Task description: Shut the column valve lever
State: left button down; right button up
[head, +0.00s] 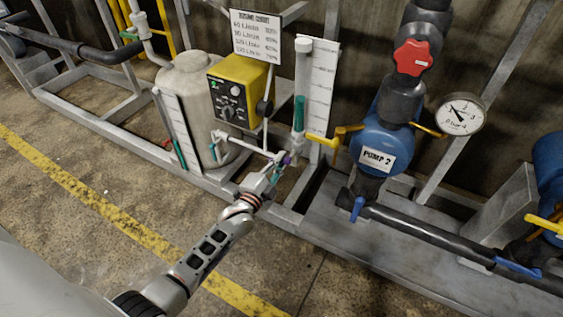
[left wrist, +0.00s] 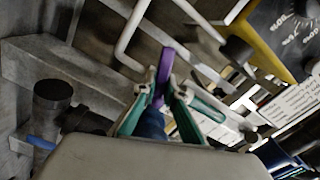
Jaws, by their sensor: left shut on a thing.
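The column valve lever is a small purple bar (head: 287,160) at the foot of the clear dosing column (head: 302,70), which holds green liquid in its lower part. In the left wrist view, the purple lever (left wrist: 164,66) stands between the green-lined fingers. My left gripper (head: 280,169) reaches in from the lower left and is shut on the lever; its fingers (left wrist: 160,102) press from both sides. The fingers partly hide the lever's base and the valve body. My right gripper is not in view.
A yellow dosing pump (head: 240,82) and pale tank (head: 193,85) stand left of the column. A blue pump marked PUMP 2 (head: 382,140) with a yellow-handled valve (head: 335,141) is close on the right. A grey steel frame (head: 200,178) runs below; the floor in front is clear.

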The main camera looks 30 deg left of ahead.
pick_arm(q)
jog(key=shift+a+r+m, duration=0.1)
jog(key=shift+r+m, duration=0.1)
jog(key=shift+m, duration=0.95)
jog(key=shift+a+r+m, duration=0.1)
jog(key=shift+r+m, duration=0.05)
jog(key=shift+m, duration=1)
jog(key=c, duration=2.1)
grip_release()
jog(key=shift+r, duration=0.1)
jog(key=shift+s, duration=0.15)
jog(key=s, duration=1.1)
jog(key=shift+s+a, duration=0.15)
jog(key=shift+s, duration=0.25)
